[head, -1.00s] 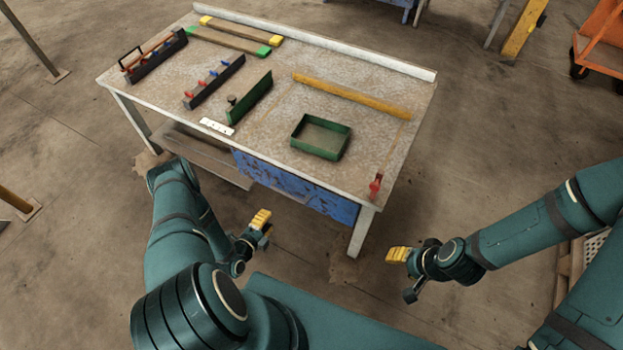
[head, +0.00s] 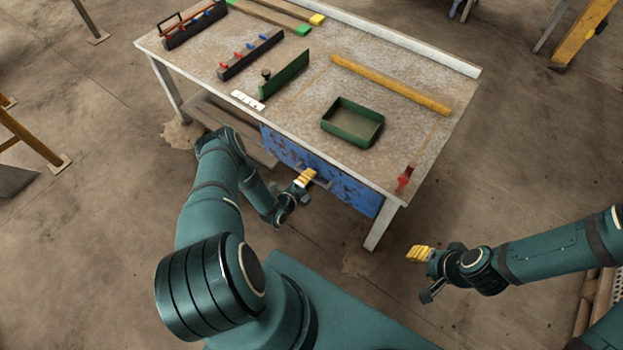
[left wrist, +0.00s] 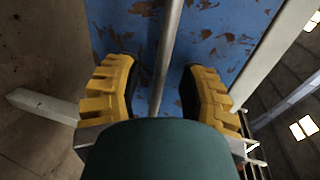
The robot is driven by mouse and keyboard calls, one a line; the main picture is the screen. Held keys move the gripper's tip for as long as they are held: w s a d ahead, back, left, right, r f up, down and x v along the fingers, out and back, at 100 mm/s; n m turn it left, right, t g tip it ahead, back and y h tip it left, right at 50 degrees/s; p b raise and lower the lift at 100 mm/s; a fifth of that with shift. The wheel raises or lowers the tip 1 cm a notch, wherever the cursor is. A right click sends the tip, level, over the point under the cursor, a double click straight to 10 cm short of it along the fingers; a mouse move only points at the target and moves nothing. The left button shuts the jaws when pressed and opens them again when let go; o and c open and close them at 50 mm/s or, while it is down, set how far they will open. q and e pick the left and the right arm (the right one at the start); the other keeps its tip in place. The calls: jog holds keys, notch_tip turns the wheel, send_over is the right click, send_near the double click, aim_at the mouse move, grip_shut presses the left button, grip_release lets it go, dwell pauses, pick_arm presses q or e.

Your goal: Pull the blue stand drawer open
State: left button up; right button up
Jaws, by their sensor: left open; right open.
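The blue stand drawer (head: 350,191), with worn, chipped paint, is under the front edge of the workbench and looks closed. My left gripper (head: 304,181) is in front of its face. In the left wrist view, the blue drawer face (left wrist: 215,35) fills the top middle, and a grey handle bar (left wrist: 168,45) runs between the two yellow fingers of my left gripper (left wrist: 160,95). The fingers are open, one on each side of the bar, with gaps to it. My right gripper (head: 419,254) is open and empty, away to the right of the bench.
The workbench (head: 290,110) carries a green tray (head: 353,122), a yellow bar (head: 390,85), a green upright plate (head: 285,74) and dark racks with coloured pegs (head: 250,54). A red clamp-like part (head: 405,177) is at the front right corner. Floor in front is clear.

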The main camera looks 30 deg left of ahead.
pick_arm(q)
jog(key=shift+w+f, duration=0.1)
jog(key=shift+w, duration=0.5)
pick_arm(e)
jog(key=shift+f, duration=0.15)
pick_arm(q)
grip_shut()
jog(key=shift+s, duration=0.15)
